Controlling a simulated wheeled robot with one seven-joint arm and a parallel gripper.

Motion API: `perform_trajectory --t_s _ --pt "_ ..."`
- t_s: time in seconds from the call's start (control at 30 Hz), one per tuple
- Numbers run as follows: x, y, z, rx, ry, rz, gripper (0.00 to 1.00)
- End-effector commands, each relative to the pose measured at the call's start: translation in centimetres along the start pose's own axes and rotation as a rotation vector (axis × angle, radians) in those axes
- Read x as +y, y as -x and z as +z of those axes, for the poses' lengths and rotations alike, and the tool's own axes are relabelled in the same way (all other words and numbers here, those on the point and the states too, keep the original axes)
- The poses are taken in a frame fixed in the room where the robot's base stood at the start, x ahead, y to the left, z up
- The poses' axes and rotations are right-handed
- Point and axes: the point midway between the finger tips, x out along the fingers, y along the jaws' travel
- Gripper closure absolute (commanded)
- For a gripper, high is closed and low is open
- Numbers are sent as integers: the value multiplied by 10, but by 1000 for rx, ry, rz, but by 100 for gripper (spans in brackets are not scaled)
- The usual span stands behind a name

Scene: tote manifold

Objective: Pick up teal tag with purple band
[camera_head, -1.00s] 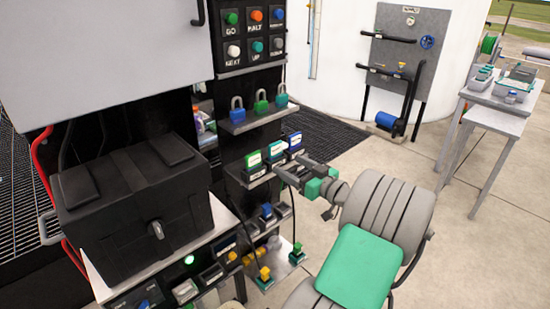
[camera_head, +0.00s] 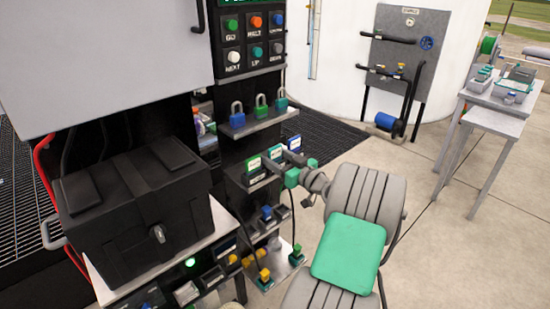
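Three upright tags stand in a row on a small black shelf. They are a green tag (camera_head: 253,163) at the left, a teal-looking tag (camera_head: 275,153) in the middle and a blue tag (camera_head: 294,143) at the right. Each has a pale label; a purple band is too small to make out. My gripper (camera_head: 281,162) is at the shelf, its dark fingers reaching in at the middle tag from the right. Its green parts show just behind the fingers. The fingers overlap the tag's lower edge in the picture, and I cannot tell whether they touch or grip it.
Several padlocks (camera_head: 261,106) sit on a ledge above the tags, under a button panel (camera_head: 254,37). A black case (camera_head: 137,200) stands at the left. Lower shelves hold small coloured parts (camera_head: 266,213). A grey table (camera_head: 492,125) stands far right, with open floor before it.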

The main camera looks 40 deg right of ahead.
Motion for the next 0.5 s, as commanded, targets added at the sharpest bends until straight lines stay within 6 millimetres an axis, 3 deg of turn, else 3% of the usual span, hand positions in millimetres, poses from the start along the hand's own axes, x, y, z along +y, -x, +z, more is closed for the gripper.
perform_trajectory --t_s 0.5 --pt "0 0 0 0 0 0 89"
